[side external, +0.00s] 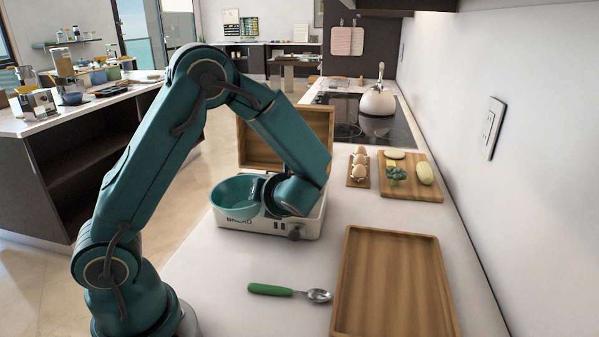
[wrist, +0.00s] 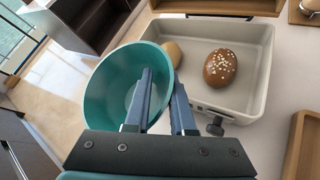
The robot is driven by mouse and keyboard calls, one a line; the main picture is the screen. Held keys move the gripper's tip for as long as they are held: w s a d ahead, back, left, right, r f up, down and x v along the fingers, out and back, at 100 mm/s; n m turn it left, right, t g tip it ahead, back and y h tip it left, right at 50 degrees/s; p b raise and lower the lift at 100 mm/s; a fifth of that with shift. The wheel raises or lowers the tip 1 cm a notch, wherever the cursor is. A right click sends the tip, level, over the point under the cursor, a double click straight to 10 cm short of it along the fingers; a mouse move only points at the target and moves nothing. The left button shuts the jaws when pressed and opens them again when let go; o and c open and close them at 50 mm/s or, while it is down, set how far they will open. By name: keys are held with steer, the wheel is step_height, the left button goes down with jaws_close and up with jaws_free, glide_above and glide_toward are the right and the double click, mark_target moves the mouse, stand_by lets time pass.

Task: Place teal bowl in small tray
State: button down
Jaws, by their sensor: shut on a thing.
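The teal bowl (side external: 236,189) hangs over the left part of the bread box in the side view and also shows in the wrist view (wrist: 105,92). It looks empty, with its opening up. My gripper (side external: 262,190) is shut on the bowl's right rim. In the wrist view its fingers (wrist: 162,88) pinch the wall, one inside the bowl and one outside. A shallow rectangular wooden tray (side external: 395,285) lies empty at the front right of the counter. Its edge shows at the right of the wrist view (wrist: 303,150).
The white bread box (side external: 312,222) stands open, its wooden lid (side external: 315,125) raised behind. It holds a seeded brown roll (wrist: 220,66) and another roll (wrist: 172,52). A green-handled spoon (side external: 270,290) lies left of the tray. Eggs (side external: 359,160) and a vegetable board (side external: 425,193) sit behind.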

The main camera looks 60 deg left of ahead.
steer(key=w+d+r+m+t+h, duration=0.2)
steer(key=w+d+m+t+h, duration=0.25)
steer(key=w+m+t, duration=0.45)
steer(key=m+h, duration=0.6)
steer(key=m, duration=0.1)
glide_above(406, 275)
steer(key=shift+t, duration=0.4)
step_height(406, 275, down, 6)
steer(key=shift+r, duration=0.1)
steer(key=shift+f, duration=1.95)
steer(key=shift+f, duration=0.15)
steer(key=c, duration=0.8)
jaws_free()
steer(key=shift+o, duration=0.2)
